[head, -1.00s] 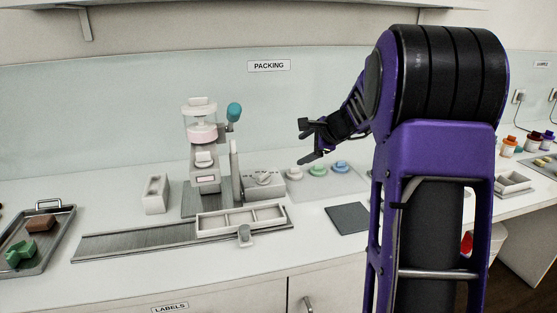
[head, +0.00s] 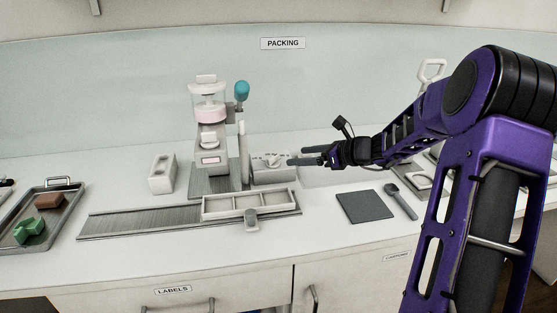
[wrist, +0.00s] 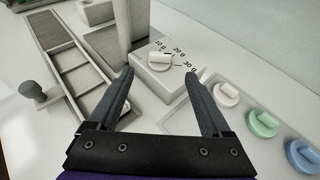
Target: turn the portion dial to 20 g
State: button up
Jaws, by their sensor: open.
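The portion dial is a small white knob (wrist: 160,58) on top of a light box (wrist: 162,80), with marks reading 10 g, 20 g and 30 g around its far and right side. I cannot tell for sure which mark the knob points at. In the head view the dial (head: 274,158) sits right of the dispenser. My gripper (wrist: 159,73) is open and empty, its two fingertips spread either side of the box's near part, with the knob just beyond them. In the head view my gripper (head: 297,157) reaches in from the right, close to the dial box.
The dispenser (head: 208,120) with a teal-knobbed lever (head: 241,91) stands left of the dial. A compartment tray (head: 249,213) lies in front on a grey track. White, green and blue knobs (wrist: 263,124) sit on a pad at right. A dark mat (head: 365,206) and scoop are nearer.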

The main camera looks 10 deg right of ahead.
aim_at(275, 158)
jog(key=x, duration=0.9)
jog(key=shift+b, duration=0.3)
grip_shut()
